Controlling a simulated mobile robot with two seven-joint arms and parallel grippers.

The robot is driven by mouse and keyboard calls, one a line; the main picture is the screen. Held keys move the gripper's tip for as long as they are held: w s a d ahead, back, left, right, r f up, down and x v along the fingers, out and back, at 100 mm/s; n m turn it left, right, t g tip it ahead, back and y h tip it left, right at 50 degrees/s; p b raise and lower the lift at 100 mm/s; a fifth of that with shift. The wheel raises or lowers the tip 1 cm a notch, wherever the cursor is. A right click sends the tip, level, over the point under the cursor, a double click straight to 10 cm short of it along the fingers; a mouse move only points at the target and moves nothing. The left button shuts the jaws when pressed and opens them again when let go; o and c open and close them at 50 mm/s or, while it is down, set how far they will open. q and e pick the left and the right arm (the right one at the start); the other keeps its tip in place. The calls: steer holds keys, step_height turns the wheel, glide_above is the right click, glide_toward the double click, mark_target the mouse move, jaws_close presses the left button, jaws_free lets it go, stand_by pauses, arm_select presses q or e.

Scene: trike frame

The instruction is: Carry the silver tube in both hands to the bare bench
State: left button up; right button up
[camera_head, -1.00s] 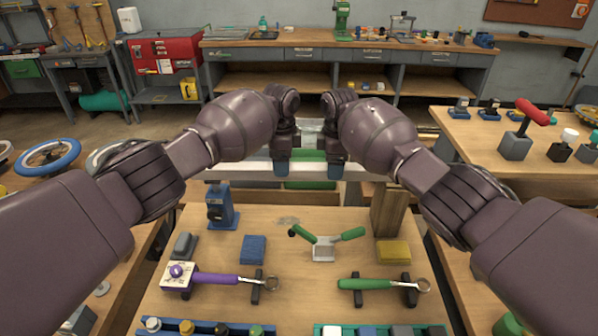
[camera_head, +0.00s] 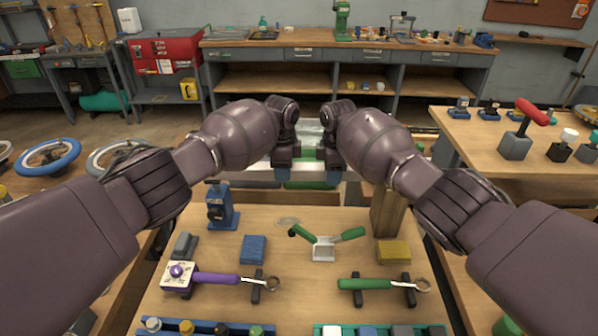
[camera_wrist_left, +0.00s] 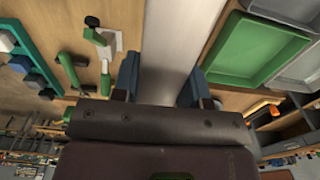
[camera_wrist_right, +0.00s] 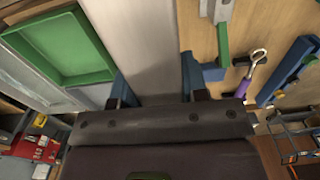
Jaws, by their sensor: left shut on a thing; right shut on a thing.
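The silver tube (camera_head: 310,176) lies crosswise ahead of me, beyond the wooden worktable in front. My left gripper (camera_head: 283,172) and my right gripper (camera_head: 333,172) are both shut on it, side by side near its middle. The tube also runs between the blue fingers in the left wrist view (camera_wrist_left: 168,50) and in the right wrist view (camera_wrist_right: 143,45). Its ends are cut off in the wrist views. No clearly bare bench stands out; the long bench (camera_head: 345,44) at the back wall carries tools and bottles.
The near worktable (camera_head: 290,222) holds a blue stand (camera_head: 221,206), a wooden block (camera_head: 387,212) and green-handled tools. A right-hand table (camera_head: 470,142) carries several holders. Open floor (camera_head: 150,122) shows at the back left.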

arm_select(q)
jaws_close()
arm_select(e)
jaws_close()
arm_select(q)
steer(key=shift+r, duration=0.1)
arm_select(e)
steer(key=shift+r, duration=0.15)
